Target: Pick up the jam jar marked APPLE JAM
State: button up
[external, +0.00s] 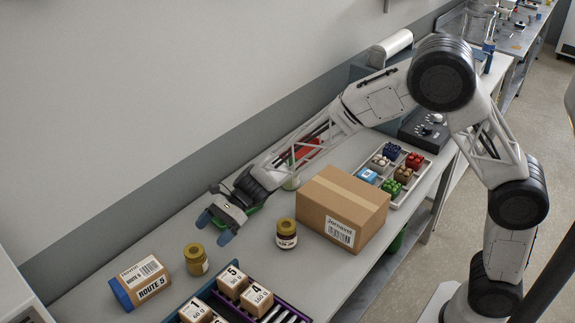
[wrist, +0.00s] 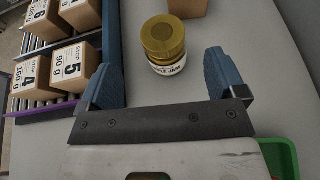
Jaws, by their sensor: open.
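A jar with a gold lid and yellow-brown contents (external: 196,259) stands upright on the bench, left of and below my gripper (external: 214,228) in the external view. In the wrist view this jar (wrist: 164,50) stands ahead, between the lines of my two blue fingers (wrist: 164,76). Its white label is too small to read.
A ROUTE 5 box (external: 141,282) lies left of the yellow-brown jar. A rack with small numbered boxes (external: 233,281) is in front. A large carton (external: 342,207) stands right of the dark jar. A green tray (wrist: 282,157) lies under my gripper. Bare bench surrounds the yellow-brown jar.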

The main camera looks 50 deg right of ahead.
aim_at(193, 251)
jog(key=shift+x, duration=1.25)
jog(key=shift+f, duration=0.1)
jog(key=shift+x, duration=2.6)
jog(key=shift+w, duration=0.15)
jog(key=c, duration=1.2)
notch_tip(193, 251, up, 28)
jog(key=shift+r, duration=0.1)
